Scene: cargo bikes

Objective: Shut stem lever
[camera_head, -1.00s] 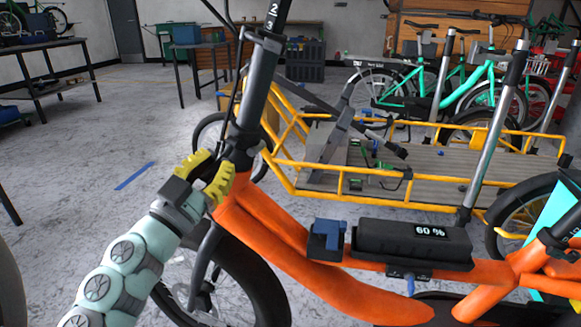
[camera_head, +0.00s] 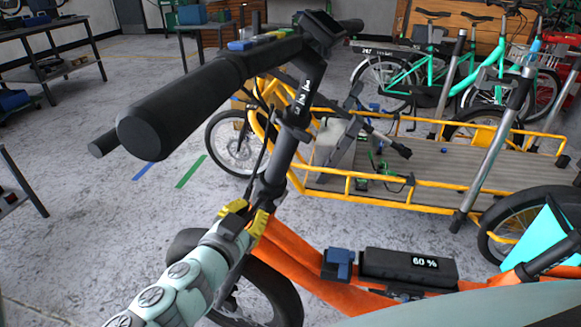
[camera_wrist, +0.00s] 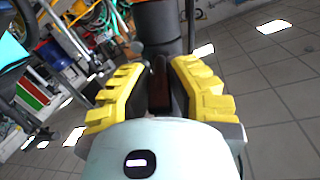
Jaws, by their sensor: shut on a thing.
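The orange bike's black stem (camera_head: 277,170) rises from the orange frame to the handlebar (camera_head: 215,85). A dark collar-like clamp (camera_head: 293,128) sits partway up it. My gripper (camera_head: 247,215), with yellow ribbed fingers, is at the lower end of the stem, on its near left side. In the wrist view my gripper (camera_wrist: 160,90) is shut on a narrow dark part, which looks like the stem lever (camera_wrist: 160,82). The black stem column (camera_wrist: 165,35) stands just behind it. In the head view the fingers and frame hide the lever, so I cannot tell its angle.
The handlebar with its thick black grip (camera_head: 175,105) reaches out left above my arm. A battery reading 60 % (camera_head: 408,266) sits on the orange frame (camera_head: 340,298). A yellow cargo bike (camera_head: 345,185) stands close behind. Open floor (camera_head: 85,210) lies to the left.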

